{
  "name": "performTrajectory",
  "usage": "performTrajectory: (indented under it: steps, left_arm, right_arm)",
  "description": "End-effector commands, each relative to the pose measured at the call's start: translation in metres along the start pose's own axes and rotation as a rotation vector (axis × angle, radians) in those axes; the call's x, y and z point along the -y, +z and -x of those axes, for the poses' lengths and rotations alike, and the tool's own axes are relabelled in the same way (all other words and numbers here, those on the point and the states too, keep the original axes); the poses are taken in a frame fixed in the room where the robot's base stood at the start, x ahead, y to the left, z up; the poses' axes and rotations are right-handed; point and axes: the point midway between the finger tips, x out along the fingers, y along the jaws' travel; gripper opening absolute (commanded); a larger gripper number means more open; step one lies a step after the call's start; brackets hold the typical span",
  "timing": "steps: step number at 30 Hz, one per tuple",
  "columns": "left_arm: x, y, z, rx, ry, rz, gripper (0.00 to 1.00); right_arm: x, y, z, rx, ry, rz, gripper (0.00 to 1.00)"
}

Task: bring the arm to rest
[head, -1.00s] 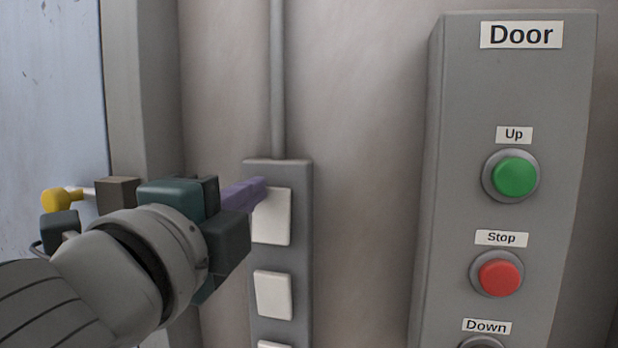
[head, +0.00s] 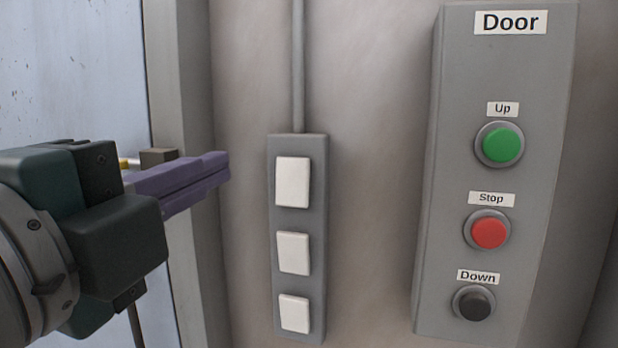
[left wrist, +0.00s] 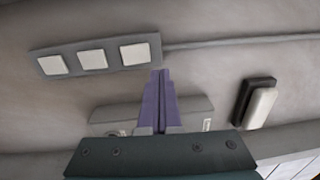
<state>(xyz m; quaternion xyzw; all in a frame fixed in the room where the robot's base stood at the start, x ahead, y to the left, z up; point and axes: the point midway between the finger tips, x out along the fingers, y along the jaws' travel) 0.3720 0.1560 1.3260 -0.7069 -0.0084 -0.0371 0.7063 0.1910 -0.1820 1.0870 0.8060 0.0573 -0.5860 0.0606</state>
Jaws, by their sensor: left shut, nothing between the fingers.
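My left gripper (head: 222,168) comes in from the left in the head view. Its purple fingers are shut with nothing between them. They point right, toward the grey switch plate (head: 282,240) with three white rocker switches, and a gap shows between fingertips and plate in the picture. In the left wrist view the gripper's fingers (left wrist: 160,74) point up the picture, with the switch plate (left wrist: 76,53) up and to the left of the tips. My right gripper is in neither view.
The grey Door panel (head: 500,270) stands at the right, with a green Up button (head: 503,145), a red Stop button (head: 490,232) and a dark Down button (head: 474,303). A conduit (head: 298,70) runs up from the switch plate. A door frame (head: 180,80) stands at the left.

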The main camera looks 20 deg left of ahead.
Motion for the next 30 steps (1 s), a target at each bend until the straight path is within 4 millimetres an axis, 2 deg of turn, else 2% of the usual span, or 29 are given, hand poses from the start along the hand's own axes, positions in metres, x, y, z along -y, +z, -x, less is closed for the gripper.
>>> performTrajectory:
  steps: [4, 14, 17, 20, 23, 24, 26, 27, 29, 30]
  left_arm:
    - [0.001, 0.000, 0.007, 0.000, 0.001, -0.001, 0.00]
    - [-0.001, 0.001, 0.007, 0.006, 0.011, 0.012, 0.00]
    - [-0.021, 0.011, 0.010, 0.051, 0.095, 0.117, 0.00]
    - [-0.070, 0.028, 0.025, 0.171, 0.290, 0.355, 0.00]
    - [-0.134, 0.040, 0.063, 0.366, 0.545, 0.664, 0.00]
    - [-0.157, 0.041, 0.084, 0.457, 0.648, 0.782, 0.00]
    - [-0.187, 0.038, 0.117, 0.601, 0.792, 0.941, 0.00]
    - [-0.204, 0.033, 0.142, 0.701, 0.885, 1.035, 0.00]
    - [-0.222, 0.024, 0.180, 0.858, 1.018, 1.160, 0.00]
    - [-0.231, 0.017, 0.206, 0.970, 1.104, 1.232, 0.00]
  right_arm:
    - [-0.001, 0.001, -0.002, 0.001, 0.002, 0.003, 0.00]
    - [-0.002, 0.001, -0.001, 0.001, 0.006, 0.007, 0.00]
    - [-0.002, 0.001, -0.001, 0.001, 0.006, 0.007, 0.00]
    - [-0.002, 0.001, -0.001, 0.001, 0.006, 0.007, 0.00]
    - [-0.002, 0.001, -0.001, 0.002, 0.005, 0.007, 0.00]
    - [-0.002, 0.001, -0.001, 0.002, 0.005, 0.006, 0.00]
    - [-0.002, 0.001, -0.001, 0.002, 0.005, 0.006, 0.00]
    - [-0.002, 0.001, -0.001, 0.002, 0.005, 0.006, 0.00]
    - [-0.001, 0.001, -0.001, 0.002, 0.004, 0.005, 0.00]
    - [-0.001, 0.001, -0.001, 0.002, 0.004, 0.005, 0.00]
